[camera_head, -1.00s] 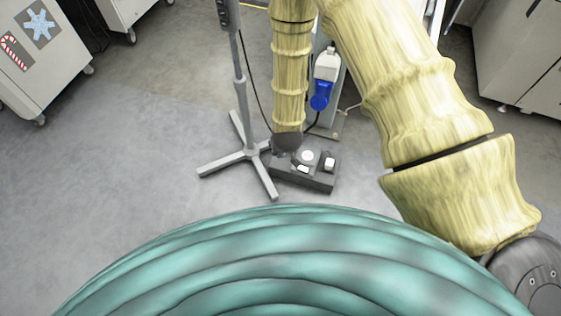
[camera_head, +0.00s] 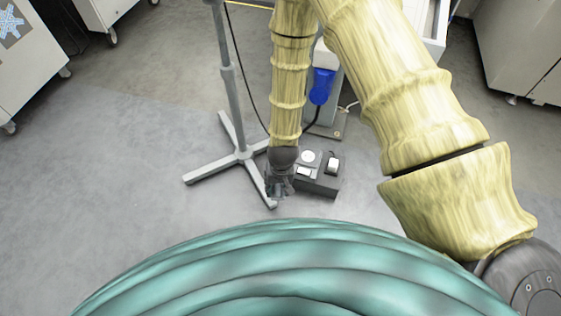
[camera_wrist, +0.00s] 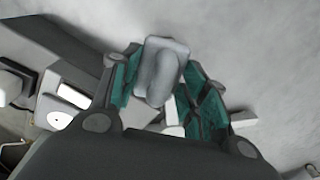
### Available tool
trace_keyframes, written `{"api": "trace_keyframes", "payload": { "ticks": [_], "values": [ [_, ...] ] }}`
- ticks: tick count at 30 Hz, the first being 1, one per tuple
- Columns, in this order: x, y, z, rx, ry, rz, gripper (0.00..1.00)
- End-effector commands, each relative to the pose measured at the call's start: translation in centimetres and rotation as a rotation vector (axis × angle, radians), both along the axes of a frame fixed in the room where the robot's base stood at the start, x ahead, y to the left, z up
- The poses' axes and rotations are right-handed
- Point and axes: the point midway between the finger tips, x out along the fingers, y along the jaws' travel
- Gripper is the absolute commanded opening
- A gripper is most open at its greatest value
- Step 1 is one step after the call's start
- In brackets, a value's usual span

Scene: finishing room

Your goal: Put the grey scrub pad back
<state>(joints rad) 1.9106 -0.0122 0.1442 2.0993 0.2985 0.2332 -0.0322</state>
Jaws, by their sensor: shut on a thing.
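My gripper (camera_head: 278,189) is low over the floor, beside the left end of the dark grey tray (camera_head: 319,188). In the wrist view my gripper (camera_wrist: 164,64) has its teal-lined fingers closed on the grey scrub pad (camera_wrist: 163,68), a light grey block with a raised rounded part. The pad is held at the fingertips with pale grey floor behind it. In the head view the pad cannot be made out clearly against the gripper. The tray holds a white round item (camera_head: 308,157) and smaller white items; its left end is partly hidden by my gripper.
A grey stand (camera_head: 243,154) with splayed floor legs is just left of my gripper, one leg running behind it. A blue-and-white bottle (camera_head: 321,86) is behind the tray. White cabinets (camera_head: 528,50) stand at the edges. Open floor lies to the left.

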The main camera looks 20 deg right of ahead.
Motion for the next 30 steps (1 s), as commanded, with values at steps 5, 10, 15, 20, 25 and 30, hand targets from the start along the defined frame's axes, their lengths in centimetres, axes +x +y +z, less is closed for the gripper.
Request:
{"api": "trace_keyframes", "payload": {
  "ticks": [5, 10, 15, 20, 25, 30],
  "values": [
    [2.8, -0.8, -0.6, 0.0, -0.004, 0.004, 0.18],
    [6.1, -2.1, -1.0, -0.001, -0.005, 0.004, 0.18],
    [9.2, -3.4, -1.4, -0.001, -0.004, 0.004, 0.18],
    [12.1, -4.6, -1.6, -0.001, -0.004, 0.003, 0.18],
    [14.1, -5.5, -1.6, 0.0, -0.002, 0.003, 0.18],
    [14.6, -5.8, -1.6, 0.0, -0.002, 0.002, 0.18]
  ]
}}
